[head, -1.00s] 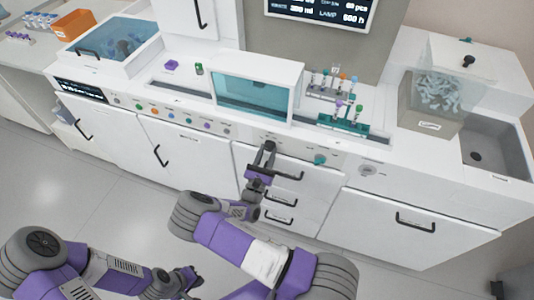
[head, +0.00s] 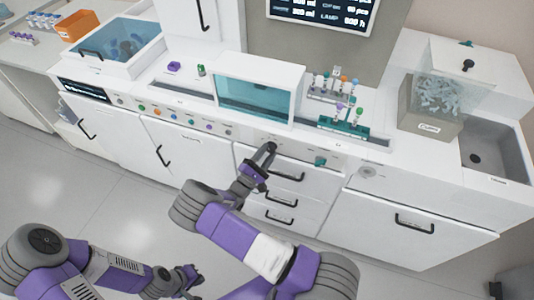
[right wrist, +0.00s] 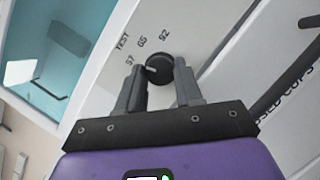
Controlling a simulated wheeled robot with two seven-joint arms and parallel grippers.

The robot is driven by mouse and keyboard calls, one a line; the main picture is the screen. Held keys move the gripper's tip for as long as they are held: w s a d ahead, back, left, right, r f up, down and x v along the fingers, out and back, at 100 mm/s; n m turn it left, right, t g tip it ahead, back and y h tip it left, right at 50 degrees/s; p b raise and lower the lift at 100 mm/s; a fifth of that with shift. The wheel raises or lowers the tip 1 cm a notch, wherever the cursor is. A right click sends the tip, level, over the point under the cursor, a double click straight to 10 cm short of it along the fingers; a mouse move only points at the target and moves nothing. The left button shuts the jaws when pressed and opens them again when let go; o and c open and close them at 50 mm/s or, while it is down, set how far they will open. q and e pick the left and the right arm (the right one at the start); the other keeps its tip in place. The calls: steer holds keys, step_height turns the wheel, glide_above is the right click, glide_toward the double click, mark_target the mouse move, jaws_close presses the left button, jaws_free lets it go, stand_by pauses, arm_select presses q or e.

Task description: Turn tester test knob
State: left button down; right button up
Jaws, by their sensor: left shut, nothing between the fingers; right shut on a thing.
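The black test knob (right wrist: 159,67) sits on the white tester panel, with the word TEST and several numbers beside it in the right wrist view. A pale mark on its face points to the left, roughly toward the lowest number. My right gripper (right wrist: 159,80) is shut on the knob, a finger on either side. In the head view my right gripper (head: 267,151) is at the panel below the teal-windowed tester (head: 255,98) and hides the knob. My left gripper (head: 190,277) is shut and empty, low over the floor, away from the counter.
Drawers with black handles (head: 287,177) lie just below my right gripper. Racks of tubes (head: 343,124) stand on the counter beside the tester. The floor (head: 60,190) at left is clear.

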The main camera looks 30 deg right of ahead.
steer(key=m+g, duration=0.1)
steer(key=m, duration=0.2)
steer(key=m+g+y, duration=0.1)
steer(key=m, duration=0.3)
steer(key=shift+a+r+m+y+p, duration=0.15)
steer(key=shift+m+y+p, duration=0.15)
steer(key=shift+p, duration=0.05)
steer(key=shift+g, duration=0.4)
steer(key=o, duration=1)
steer(key=shift+w, duration=0.1)
steer(key=v, duration=0.7)
steer(key=shift+a+p, duration=0.25)
steer(key=shift+p, duration=0.05)
